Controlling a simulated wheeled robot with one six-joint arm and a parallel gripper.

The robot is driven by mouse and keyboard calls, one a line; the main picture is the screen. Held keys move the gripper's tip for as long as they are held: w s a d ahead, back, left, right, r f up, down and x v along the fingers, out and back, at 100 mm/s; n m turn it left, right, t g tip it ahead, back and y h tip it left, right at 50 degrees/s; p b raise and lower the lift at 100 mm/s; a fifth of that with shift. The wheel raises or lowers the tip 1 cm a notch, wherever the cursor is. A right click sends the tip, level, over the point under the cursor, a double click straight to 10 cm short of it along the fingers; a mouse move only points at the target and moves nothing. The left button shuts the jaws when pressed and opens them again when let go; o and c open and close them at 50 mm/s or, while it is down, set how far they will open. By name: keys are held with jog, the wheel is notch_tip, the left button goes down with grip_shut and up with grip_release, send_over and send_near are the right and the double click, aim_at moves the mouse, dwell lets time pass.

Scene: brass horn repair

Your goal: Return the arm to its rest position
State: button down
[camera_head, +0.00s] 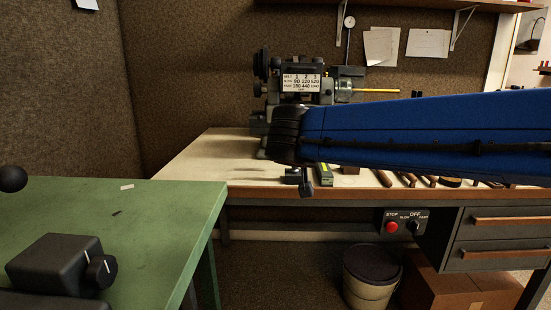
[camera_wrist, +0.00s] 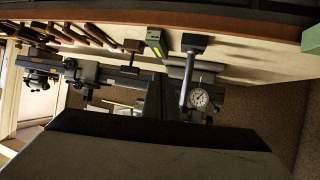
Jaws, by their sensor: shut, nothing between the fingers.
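My blue arm (camera_head: 420,128) reaches across the head view from the right edge. Its black wrist end (camera_head: 287,134) is in front of the machine on the bench. In the wrist view the body of my gripper fills the bottom, and my gripper (camera_wrist: 166,82) shows as a dark shape above it, shut and empty. In the head view the arm and wrist hide most of the gripper. I cannot tell its exact gap to the bench machine (camera_head: 300,86), which also shows in the wrist view (camera_wrist: 110,75).
The wooden bench (camera_head: 215,160) carries hand tools (camera_head: 410,179) and a green-yellow box (camera_head: 325,173). A green table (camera_head: 150,225) is at left. A bucket (camera_head: 370,278) stands below the bench.

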jog(key=s+d+f+n+g, duration=0.1)
jog(key=s+d+f+g, duration=0.2)
jog(key=s+d+f, duration=0.5)
jog(key=s+d+f+g, duration=0.2)
jog(key=s+d+f, duration=0.35)
jog(key=d, duration=0.45)
jog(key=s+f+n+g+y, duration=0.1)
jog(key=s+f, duration=0.4)
jog(key=s, duration=0.2)
jog(key=s+d+f+g+y, duration=0.1)
jog(key=s+f+y, duration=0.1)
jog(key=s+f, duration=0.3)
jog(key=s, duration=0.3)
jog(key=shift+d+n+y, duration=0.2)
jog(key=shift+n+y, duration=0.1)
jog(key=shift+n, duration=0.1)
jog(key=shift+f, duration=0.1)
